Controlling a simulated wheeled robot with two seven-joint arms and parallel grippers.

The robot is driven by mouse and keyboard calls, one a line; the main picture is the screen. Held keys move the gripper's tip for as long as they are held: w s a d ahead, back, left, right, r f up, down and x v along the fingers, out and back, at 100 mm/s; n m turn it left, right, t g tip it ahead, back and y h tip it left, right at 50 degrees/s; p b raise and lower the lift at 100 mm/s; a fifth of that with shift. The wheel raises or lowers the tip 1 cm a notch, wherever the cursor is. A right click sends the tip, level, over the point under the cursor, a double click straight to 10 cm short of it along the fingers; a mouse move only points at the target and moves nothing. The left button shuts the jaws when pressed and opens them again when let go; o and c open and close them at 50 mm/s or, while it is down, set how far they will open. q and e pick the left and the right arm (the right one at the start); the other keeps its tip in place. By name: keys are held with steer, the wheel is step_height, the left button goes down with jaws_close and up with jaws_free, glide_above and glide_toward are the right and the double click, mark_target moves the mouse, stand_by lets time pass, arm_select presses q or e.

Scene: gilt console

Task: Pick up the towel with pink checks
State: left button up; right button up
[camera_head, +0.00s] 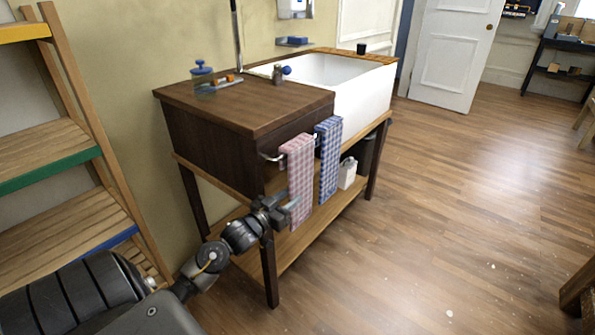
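The towel with pink checks (299,166) hangs folded over a metal rail on the front of a dark wooden washstand. A blue-checked towel (329,158) hangs on the same rail, just to its right. My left gripper (289,206) is at the lower left edge of the pink-checked towel, its fingers pointing right toward the cloth. The fingers are small and dark here, and I cannot tell whether they are apart or touch the cloth. My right gripper is not in view.
The washstand (250,107) has a white basin (362,95), front legs and a low shelf (290,246) close to my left arm. A white container (347,173) stands on that shelf. A slatted rack (50,150) is at left.

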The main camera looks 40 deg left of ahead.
arm_select(q)
steer(key=shift+w, duration=0.5)
steer(key=w, duration=0.4)
steer(key=shift+w+f+b, duration=0.1)
steer(key=shift+w+b, duration=0.2)
steer(key=shift+b, duration=0.1)
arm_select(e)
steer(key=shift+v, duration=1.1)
arm_select(q)
steer(key=shift+c, duration=0.7)
jaws_close()
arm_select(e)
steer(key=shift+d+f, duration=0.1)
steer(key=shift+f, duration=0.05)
